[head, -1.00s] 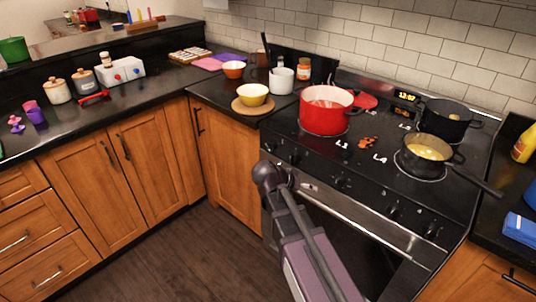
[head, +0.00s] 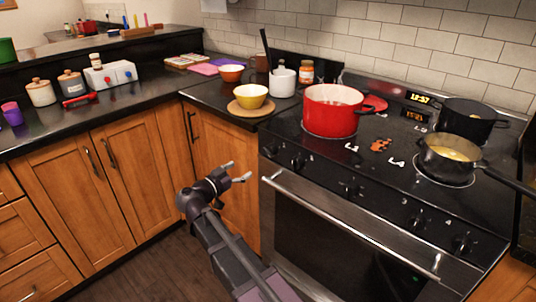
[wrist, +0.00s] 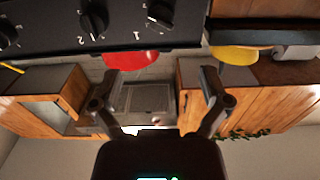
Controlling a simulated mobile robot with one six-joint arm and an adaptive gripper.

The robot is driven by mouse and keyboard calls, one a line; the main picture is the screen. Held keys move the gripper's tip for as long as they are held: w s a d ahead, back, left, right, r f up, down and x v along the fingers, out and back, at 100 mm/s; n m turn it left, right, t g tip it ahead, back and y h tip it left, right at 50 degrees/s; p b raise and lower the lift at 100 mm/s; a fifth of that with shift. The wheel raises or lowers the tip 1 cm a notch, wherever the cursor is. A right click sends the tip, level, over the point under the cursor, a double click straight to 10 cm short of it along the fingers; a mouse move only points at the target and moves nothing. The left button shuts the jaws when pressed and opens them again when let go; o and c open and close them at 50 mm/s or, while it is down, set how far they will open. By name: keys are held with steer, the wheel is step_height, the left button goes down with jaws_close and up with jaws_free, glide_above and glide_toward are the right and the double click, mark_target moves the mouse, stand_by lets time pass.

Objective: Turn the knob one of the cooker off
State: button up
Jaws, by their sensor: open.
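The black cooker (head: 330,215) has a row of dark knobs along its front panel. Knob one (head: 271,147) is the leftmost on the panel. In the upside-down wrist view, knob one (wrist: 160,13) stands at the top beside a white "1", its grip slanted. Knob two (wrist: 93,20) is next to it, marked "2". My gripper (head: 238,171) is open and empty, in front of the wooden cabinet and left of the cooker's front. It is apart from knob one. Both fingers also show in the wrist view (wrist: 158,88), below the knobs.
The steel oven handle (head: 345,225) juts out below the knobs. A red pot (head: 331,115), a black pot (head: 465,122) and a pan (head: 448,165) stand on the hob. A yellow bowl (head: 251,97) sits on the counter at left. The floor before the cabinets is clear.

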mark_target(269, 151)
steer(key=shift+w, duration=0.1)
steer(key=shift+x, duration=6.75)
steer(key=c, duration=1.2)
